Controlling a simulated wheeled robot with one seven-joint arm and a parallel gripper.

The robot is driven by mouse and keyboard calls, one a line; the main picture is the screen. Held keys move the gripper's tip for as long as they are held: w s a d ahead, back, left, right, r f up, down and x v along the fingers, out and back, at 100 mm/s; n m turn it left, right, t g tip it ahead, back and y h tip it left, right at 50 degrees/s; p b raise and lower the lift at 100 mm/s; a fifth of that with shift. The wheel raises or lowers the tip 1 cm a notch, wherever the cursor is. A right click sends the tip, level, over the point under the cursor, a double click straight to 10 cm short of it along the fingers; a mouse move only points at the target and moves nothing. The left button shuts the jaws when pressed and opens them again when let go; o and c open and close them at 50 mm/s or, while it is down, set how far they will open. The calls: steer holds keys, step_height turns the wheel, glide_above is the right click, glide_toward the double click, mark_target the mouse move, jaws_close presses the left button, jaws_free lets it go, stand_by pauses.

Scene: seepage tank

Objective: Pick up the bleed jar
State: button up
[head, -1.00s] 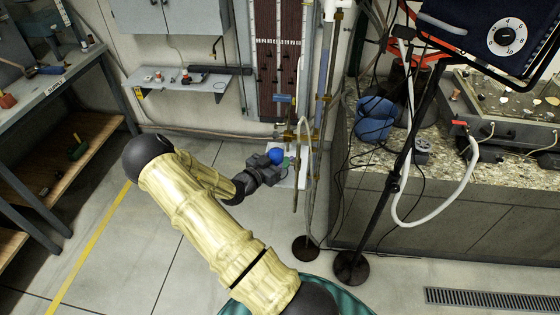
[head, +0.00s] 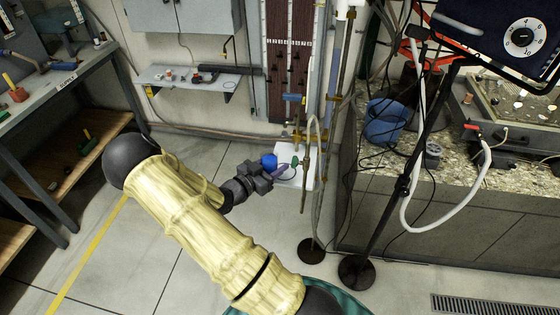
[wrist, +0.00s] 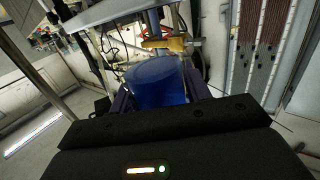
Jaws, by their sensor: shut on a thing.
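The bleed jar is a blue, translucent round vessel (wrist: 155,82) between my gripper's fingers in the wrist view. In the head view the blue jar (head: 269,161) shows at the end of my arm, partly hidden by the gripper. My gripper (head: 278,172) is shut on it, just at the left edge of a small white shelf (head: 296,178). The jar looks about upright. I cannot tell whether its base is clear of the shelf.
A green part (head: 294,162) is at the white shelf. Vertical pipes and a hose (head: 317,150) stand close to the right. A stone-topped bench (head: 440,185) with a blue container (head: 385,122) is farther right. A wall shelf (head: 185,78) is at the back left. Open floor lies left.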

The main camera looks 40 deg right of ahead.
steer(key=s+a+b, duration=0.1)
steer(key=a, duration=1)
steer(key=shift+s+a, duration=0.15)
steer(key=shift+s, duration=0.05)
stand_by(0.4)
steer(key=shift+w, duration=0.1)
stand_by(0.5)
steer(key=w+a+f+n+t+y, duration=0.3)
steer(key=w+f+n+t+y, duration=0.3)
steer(key=f+n+t+y, duration=0.45)
steer(key=s+a+f+n+t+y, duration=0.2)
steer(key=a+f+n+t+y, duration=0.2)
steer(key=f+n+y, duration=0.2)
step_height(320, 180, down, 2)
steer(key=shift+s+f+t+y, duration=0.1)
steer(key=shift+s+t+y, duration=0.2)
steer(key=shift+t+y, duration=0.05)
stand_by(0.5)
steer(key=shift+d, duration=0.1)
